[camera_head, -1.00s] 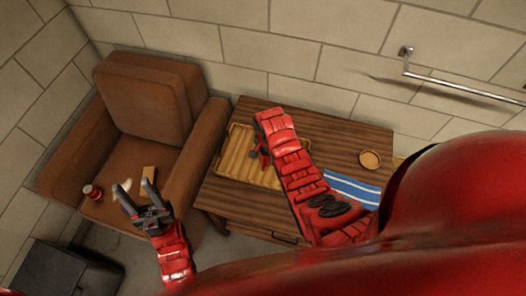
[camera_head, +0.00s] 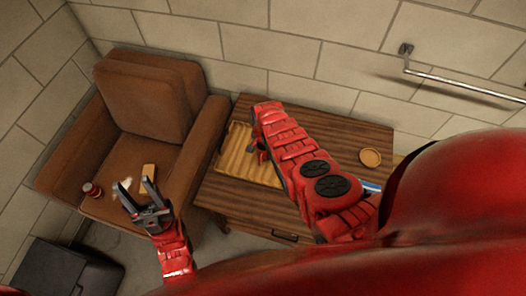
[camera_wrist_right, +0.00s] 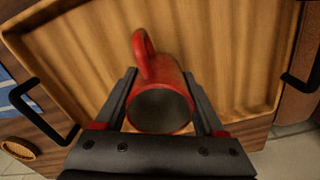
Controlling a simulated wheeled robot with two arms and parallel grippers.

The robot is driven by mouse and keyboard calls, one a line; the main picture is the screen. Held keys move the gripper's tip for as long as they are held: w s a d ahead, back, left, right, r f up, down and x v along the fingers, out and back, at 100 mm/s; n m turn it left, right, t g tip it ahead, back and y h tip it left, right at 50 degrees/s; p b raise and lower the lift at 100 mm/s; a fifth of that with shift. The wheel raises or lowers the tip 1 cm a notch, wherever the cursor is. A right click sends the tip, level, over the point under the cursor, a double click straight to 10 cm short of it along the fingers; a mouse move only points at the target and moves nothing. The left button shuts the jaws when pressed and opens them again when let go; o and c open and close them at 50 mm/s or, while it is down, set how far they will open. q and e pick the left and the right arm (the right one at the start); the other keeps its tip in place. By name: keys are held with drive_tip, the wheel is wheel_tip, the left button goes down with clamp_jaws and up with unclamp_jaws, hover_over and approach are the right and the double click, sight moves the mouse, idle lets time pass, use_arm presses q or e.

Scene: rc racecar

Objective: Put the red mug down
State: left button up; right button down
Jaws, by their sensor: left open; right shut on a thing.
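The red mug (camera_wrist_right: 160,72) is between the fingers of my right gripper (camera_wrist_right: 158,80) in the right wrist view. Its dark grey opening faces the camera and its handle points to the top of the picture. The ribbed wooden tray (camera_wrist_right: 240,60) lies behind the mug; I cannot tell whether they touch. In the head view my right gripper (camera_head: 260,150) is over the tray (camera_head: 236,165) on the wooden cabinet (camera_head: 320,118), and my forearm largely hides the mug. My left gripper (camera_head: 138,190) is open and empty, in front of the armchair seat.
The brown armchair (camera_head: 150,100) holds a red can (camera_head: 92,190), a pale object (camera_head: 123,186) and a tan block (camera_head: 149,172). A round coaster (camera_head: 370,157) and a partly hidden blue striped cloth (camera_head: 371,186) are on the cabinet's right. A rail (camera_head: 460,82) is on the wall.

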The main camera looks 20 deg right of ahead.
drive_tip(key=shift+f, duration=0.25)
